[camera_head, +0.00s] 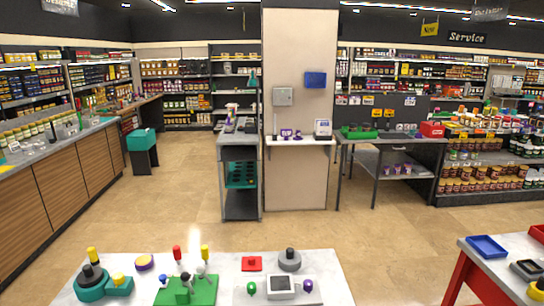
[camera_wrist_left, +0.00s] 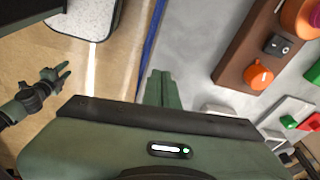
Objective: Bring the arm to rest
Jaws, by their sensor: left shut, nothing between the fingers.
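My left gripper (camera_wrist_left: 158,88) shows in the left wrist view as grey-green fingers, closed together and empty. They are over the edge of a grey surface (camera_wrist_left: 190,50), with no object touching them that I can see. A dark jointed hand (camera_wrist_left: 52,80), which looks like my other gripper, shows at the left of that view. Neither gripper shows in the head view.
In the head view, a light table (camera_head: 215,262) in front carries a teal pump-like unit (camera_head: 90,285), a green board (camera_head: 187,291), a red block (camera_head: 251,263) and a white device (camera_head: 282,287). A red-legged table (camera_head: 505,285) stands right. A brown board (camera_wrist_left: 248,40) shows in the wrist view.

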